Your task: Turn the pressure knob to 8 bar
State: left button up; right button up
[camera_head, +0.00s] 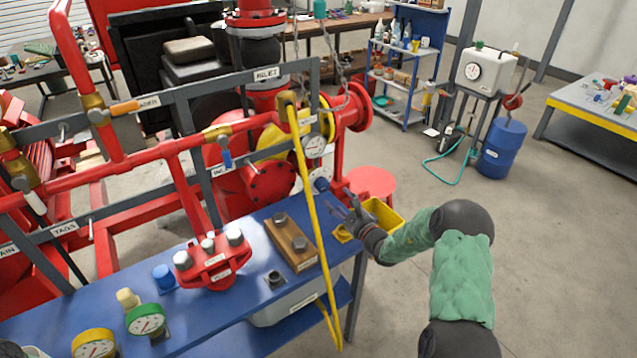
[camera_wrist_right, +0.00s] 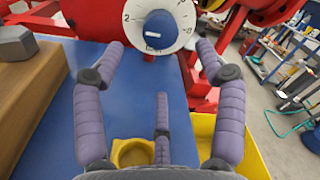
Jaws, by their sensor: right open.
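The pressure knob (camera_head: 321,184) is a blue knob on a round white dial, at the pump skid beyond the blue bench. In the right wrist view the knob (camera_wrist_right: 159,30) sits in the middle of the dial (camera_wrist_right: 186,12), which has black numerals; the top of the dial is cut off. I cannot read its setting. My right gripper (camera_head: 349,205) is open and empty, just to the right of the knob and apart from it. In the wrist view its fingers (camera_wrist_right: 160,52) spread either side below the dial. My left gripper is not in view.
A yellow bin (camera_head: 388,217) stands beside the right gripper. A yellow hose (camera_head: 309,200) hangs left of the knob. A pressure gauge (camera_head: 315,146) sits above it. A wooden block with bolts (camera_head: 291,243) lies on the blue bench (camera_head: 240,300).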

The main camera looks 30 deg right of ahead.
aim_at(325, 188)
jog(key=w+b, duration=0.1)
jog(key=w, duration=0.4)
jog(key=w+b, duration=0.1)
jog(key=w, duration=0.3)
jog(key=shift+w+a, duration=0.2)
jog(key=shift+w, duration=0.2)
jog(key=c, duration=1.2)
